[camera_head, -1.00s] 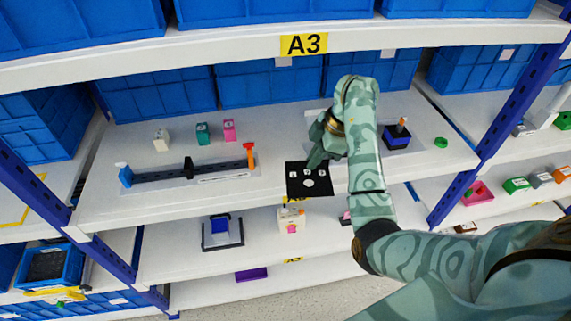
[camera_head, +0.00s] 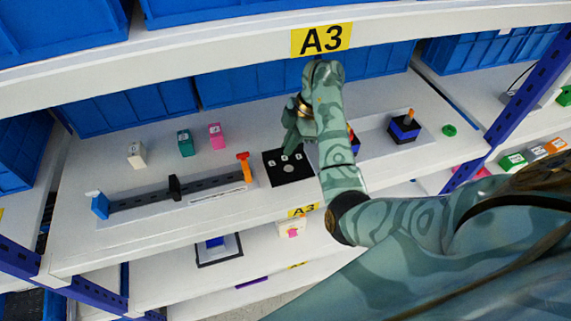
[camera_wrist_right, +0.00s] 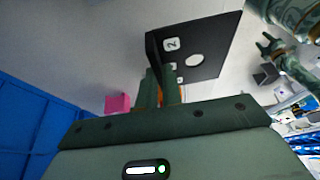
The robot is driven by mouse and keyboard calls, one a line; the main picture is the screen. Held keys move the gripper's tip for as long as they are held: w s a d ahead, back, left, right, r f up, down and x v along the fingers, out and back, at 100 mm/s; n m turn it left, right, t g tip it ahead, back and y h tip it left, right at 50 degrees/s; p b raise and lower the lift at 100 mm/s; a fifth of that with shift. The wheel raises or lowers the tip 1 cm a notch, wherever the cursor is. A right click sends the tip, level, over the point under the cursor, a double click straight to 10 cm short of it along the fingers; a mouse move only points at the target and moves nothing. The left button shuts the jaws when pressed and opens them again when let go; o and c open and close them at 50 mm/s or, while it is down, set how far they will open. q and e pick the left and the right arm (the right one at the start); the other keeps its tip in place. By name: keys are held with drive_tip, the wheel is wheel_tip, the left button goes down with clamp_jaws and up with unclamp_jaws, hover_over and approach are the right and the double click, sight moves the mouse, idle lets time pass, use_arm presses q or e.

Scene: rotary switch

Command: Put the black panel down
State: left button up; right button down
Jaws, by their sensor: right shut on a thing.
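The black panel (camera_head: 274,175) is a flat dark square with white number labels and a pale round spot. In the head view it is over the shelf, just right of the rail's orange end. My right gripper (camera_head: 293,150) is shut on its back edge. The right wrist view shows the panel (camera_wrist_right: 215,62) in the fingers (camera_wrist_right: 160,88), with a label reading 2. I cannot tell whether the panel touches the shelf. A camouflage-green arm of mine with a dark gripper (camera_wrist_right: 268,46) shows small in the wrist view; its jaws are unclear.
A dark rail (camera_head: 205,188) with blue and orange ends lies left of the panel. White (camera_head: 137,155), teal (camera_head: 186,143) and pink (camera_head: 216,136) blocks stand behind it. A blue-black switch block (camera_head: 404,128) is at right. Blue bins (camera_head: 240,88) line the back. Bare shelf lies behind the panel.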

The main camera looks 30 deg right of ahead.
sight(289, 167)
drive_tip(key=shift+f, duration=0.65)
wheel_tip(289, 167, down, 4)
drive_tip(key=shift+w+r+b, duration=0.1)
drive_tip(key=shift+r+b, duration=0.05)
drive_tip(key=shift+b, duration=0.65)
drive_tip(key=shift+f, duration=0.2)
drive_tip(key=shift+r, duration=0.1)
drive_tip(key=shift+f, duration=0.2)
drive_tip(key=c, duration=1.6)
unclamp_jaws()
use_arm(q)
drive_tip(key=shift+s+f, duration=0.25)
drive_tip(key=shift+f, duration=0.9)
use_arm(e)
drive_tip(key=shift+o, duration=0.2)
drive_tip(key=shift+r, duration=0.1)
